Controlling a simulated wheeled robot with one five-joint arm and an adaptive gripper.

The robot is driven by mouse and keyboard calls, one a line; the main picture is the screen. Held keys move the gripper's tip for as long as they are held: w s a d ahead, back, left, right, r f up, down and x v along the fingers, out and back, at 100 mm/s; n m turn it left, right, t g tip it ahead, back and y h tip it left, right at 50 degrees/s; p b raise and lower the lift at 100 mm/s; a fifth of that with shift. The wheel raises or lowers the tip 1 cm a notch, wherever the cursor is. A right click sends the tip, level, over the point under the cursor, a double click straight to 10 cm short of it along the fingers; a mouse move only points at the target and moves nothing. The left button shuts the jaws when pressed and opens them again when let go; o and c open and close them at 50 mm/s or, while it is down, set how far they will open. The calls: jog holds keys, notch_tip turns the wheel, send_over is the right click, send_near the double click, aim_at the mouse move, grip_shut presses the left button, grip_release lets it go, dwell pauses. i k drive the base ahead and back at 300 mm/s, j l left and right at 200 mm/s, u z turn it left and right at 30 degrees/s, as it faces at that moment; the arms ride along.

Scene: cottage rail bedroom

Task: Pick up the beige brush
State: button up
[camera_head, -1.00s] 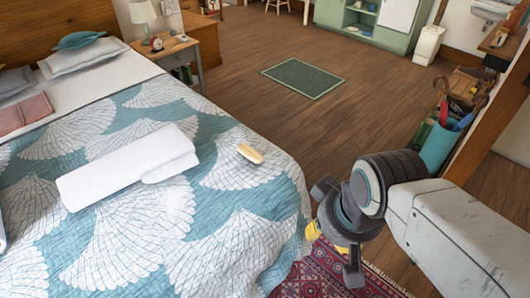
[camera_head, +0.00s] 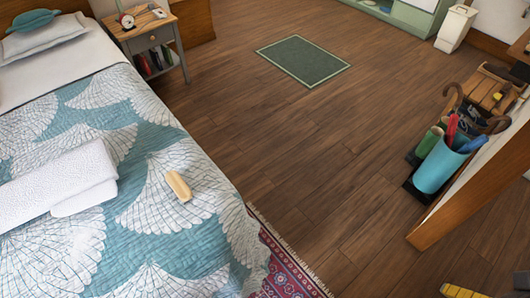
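The beige brush (camera_head: 178,186) lies on the teal and white patterned quilt (camera_head: 150,135), near the right edge of the bed. A white rolled towel (camera_head: 60,178) lies to its left, apart from it. My gripper (camera_head: 490,290) shows only as a yellow piece and dark parts at the bottom right corner. It is far from the brush, and most of it is cut off by the frame. I cannot see whether its fingers are open or shut.
A nightstand (camera_head: 150,42) stands beyond the bed. A green mat (camera_head: 302,60) lies on open wooden floor. A teal umbrella holder (camera_head: 440,165) stands by the wooden post at right. A red patterned rug (camera_head: 290,275) lies beside the bed.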

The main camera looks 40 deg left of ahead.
aim_at(176, 181)
jog(key=i+j+z, duration=0.15)
jog(key=i+z, duration=0.15)
jog(key=z, duration=0.15)
jog(key=i+j+z, duration=0.25)
jog(key=z, duration=0.2)
jog(key=i+j+z, duration=0.25)
jog(key=z, duration=0.2)
jog(key=i+j+z, duration=0.15)
jog(key=j+z, duration=0.3)
jog(key=k+j+z, duration=0.15)
jog(key=j+z, duration=0.25)
jog(key=k+j+z, duration=0.25)
jog(key=z, duration=0.15)
jog(key=k+j+z, duration=0.25)
jog(key=z, duration=0.2)
jog(key=k+j+z, duration=0.25)
jog(key=z, duration=0.15)
jog(key=k+z, duration=0.25)
jog(key=k+l+z, duration=0.15)
jog(key=z, duration=0.15)
jog(key=k, duration=0.1)
